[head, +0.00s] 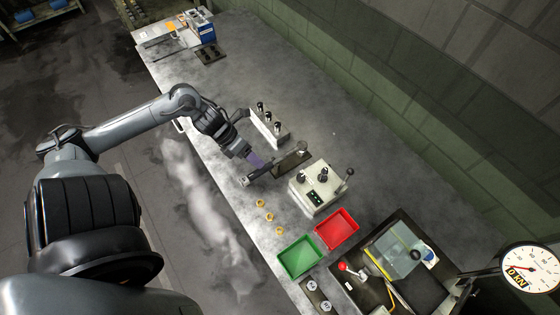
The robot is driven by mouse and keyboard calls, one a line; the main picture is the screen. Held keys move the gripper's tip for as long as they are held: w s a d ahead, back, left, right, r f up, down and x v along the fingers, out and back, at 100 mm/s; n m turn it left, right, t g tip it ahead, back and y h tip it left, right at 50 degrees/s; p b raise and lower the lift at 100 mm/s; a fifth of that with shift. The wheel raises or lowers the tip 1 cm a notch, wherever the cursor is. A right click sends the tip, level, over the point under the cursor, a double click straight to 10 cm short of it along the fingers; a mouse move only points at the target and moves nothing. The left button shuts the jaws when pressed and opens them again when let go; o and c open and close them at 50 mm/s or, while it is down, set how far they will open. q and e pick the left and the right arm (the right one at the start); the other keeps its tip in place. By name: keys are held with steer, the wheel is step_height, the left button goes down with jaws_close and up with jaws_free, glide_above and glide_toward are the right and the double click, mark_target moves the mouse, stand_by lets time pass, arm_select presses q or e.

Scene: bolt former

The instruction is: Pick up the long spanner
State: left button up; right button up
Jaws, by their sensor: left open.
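My left gripper (256,172) is open over the near edge of the grey workbench, its dark fingers low near the top. A dark brown, long flat piece (291,158), which looks like the long spanner, lies on the bench just to the right of the fingers. Its left end is close to or behind the fingers, and I cannot tell whether they touch it. Nothing shows clearly held in the gripper. My right gripper is not in view.
A block with several black-topped posts (268,127) stands behind the gripper. A pale control box (319,189) with a lever is to the right. The upper middle bench is clear.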

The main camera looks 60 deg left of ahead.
mark_target(266, 167)
arm_select(q)
steer(key=shift+b+x, duration=0.35)
steer(key=shift+x, duration=3.1)
steer(key=shift+w+d+r, duration=0.1)
steer(key=shift+r, duration=0.05)
jaws_close()
